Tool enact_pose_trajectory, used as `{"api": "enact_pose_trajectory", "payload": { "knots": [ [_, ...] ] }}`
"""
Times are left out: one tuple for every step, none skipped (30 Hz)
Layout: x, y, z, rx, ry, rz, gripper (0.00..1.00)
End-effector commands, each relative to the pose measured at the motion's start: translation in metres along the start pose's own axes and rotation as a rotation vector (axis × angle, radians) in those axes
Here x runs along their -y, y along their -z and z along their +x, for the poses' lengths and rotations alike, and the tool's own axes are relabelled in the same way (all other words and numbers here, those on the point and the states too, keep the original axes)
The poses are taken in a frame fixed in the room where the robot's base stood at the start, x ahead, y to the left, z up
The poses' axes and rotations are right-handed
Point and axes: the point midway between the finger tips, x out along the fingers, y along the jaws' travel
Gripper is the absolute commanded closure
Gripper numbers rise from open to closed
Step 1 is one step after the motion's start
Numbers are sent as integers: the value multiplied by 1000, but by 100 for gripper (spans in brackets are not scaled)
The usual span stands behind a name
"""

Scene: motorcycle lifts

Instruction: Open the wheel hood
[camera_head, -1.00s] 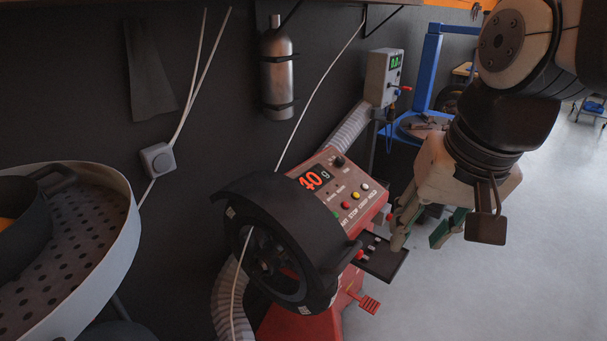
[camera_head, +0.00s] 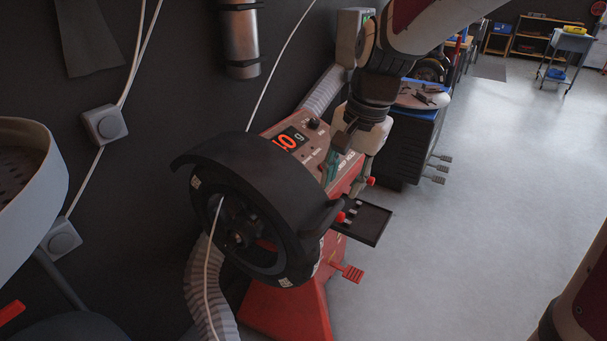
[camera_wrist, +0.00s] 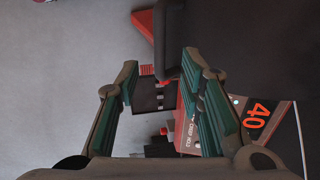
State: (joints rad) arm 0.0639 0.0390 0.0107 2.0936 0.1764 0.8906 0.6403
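The wheel hood (camera_head: 250,160) is a black curved cover over a dark wheel (camera_head: 240,240) on a red balancing machine (camera_head: 290,305). A dark handle (camera_head: 322,217) sticks out at the hood's right edge. In the wrist view the hood (camera_wrist: 245,40) fills the upper right, and its dark handle (camera_wrist: 170,45) shows near the fingertips. My gripper (camera_wrist: 157,72) is open, with its green-padded fingers apart and nothing held. In the head view my gripper (camera_head: 342,178) is beside the control panel, just above and right of the handle. Its fingertips are partly hard to see there.
The control panel (camera_head: 305,140) with a red display is behind the hood. A small black tray (camera_head: 365,222) and a red pedal (camera_head: 352,273) stick out on the right. A white cable (camera_head: 210,280) hangs across the wheel. The floor (camera_head: 450,240) at right is clear.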

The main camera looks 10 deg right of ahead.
Motion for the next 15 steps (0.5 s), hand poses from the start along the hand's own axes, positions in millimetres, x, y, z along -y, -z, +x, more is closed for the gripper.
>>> {"api": "enact_pose_trajectory", "payload": {
  "knots": [
    [0,0,13,3,-3,-1,65],
    [0,0,19,3,-3,-1,65],
    [0,0,27,3,-3,-1,65],
    [-1,-1,33,4,-4,-2,65],
    [-1,-1,39,3,-3,-2,65],
    [0,0,46,2,-3,-2,65],
    [0,0,51,3,-3,-2,65],
    [0,-1,56,2,-3,-2,65],
    [-1,-1,62,3,-3,-2,65],
    [0,-1,66,2,-2,-2,65],
    [0,0,70,1,-2,-2,65],
    [0,0,74,2,-2,-2,65],
    [0,0,77,2,-1,-2,65],
    [0,0,80,1,-1,-2,65],
    [0,0,82,1,-1,-2,65]
  ]
}}
